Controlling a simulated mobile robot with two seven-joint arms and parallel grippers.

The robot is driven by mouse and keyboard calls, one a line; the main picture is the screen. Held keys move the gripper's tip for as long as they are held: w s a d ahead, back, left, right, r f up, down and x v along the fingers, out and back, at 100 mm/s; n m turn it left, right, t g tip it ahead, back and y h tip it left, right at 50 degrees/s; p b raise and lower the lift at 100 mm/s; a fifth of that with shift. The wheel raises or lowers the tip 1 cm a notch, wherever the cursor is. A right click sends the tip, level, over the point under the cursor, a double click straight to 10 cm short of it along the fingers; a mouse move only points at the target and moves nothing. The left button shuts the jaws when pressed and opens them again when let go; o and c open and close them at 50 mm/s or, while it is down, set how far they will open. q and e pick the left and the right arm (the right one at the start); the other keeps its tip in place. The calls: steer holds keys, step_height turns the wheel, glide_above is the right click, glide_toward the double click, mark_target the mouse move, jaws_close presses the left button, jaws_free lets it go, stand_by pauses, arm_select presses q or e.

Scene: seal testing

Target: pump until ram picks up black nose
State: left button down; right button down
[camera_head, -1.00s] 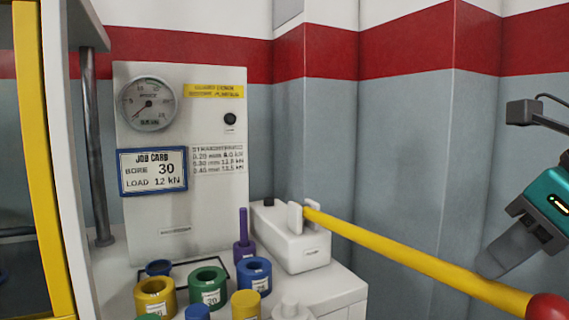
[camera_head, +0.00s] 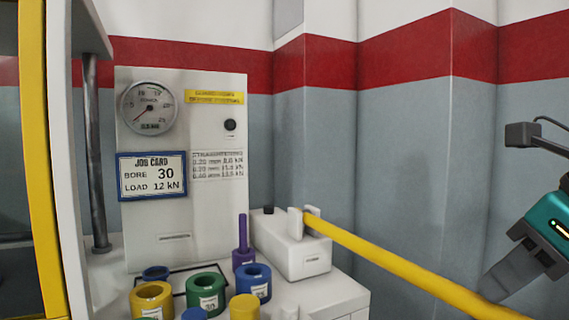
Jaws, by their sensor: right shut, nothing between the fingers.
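The yellow pump handle (camera_head: 400,261) slopes down to the right from the white pump block (camera_head: 300,257); its outer end is out of frame. My right gripper (camera_head: 494,288) is shut and empty, its fingertips at the upper edge of the handle; I cannot tell whether they touch it. The round gauge (camera_head: 148,107) on the white panel has its needle low on the left; its small readout is too blurred to read. The ram and black nose cannot be made out. My left gripper is not in view.
A job card (camera_head: 152,176) reads bore 30, load 12 kN. Several coloured rings, including a green one (camera_head: 206,304), and a purple stand (camera_head: 243,255) are on the bench. A yellow-edged frame (camera_head: 42,180) and steel column (camera_head: 95,160) stand at left.

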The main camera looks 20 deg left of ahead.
steer(key=shift+f+b, duration=0.55)
steer(key=shift+f, duration=0.25)
steer(key=shift+f+b, duration=0.35)
steer(key=shift+r+p, duration=0.35)
steer(key=shift+r, duration=0.05)
step_height(320, 180, up, 16)
steer(key=s+d+p, duration=0.2)
steer(key=p, duration=0.9)
steer(key=shift+s+d, duration=0.25)
steer(key=shift+s, duration=0.1)
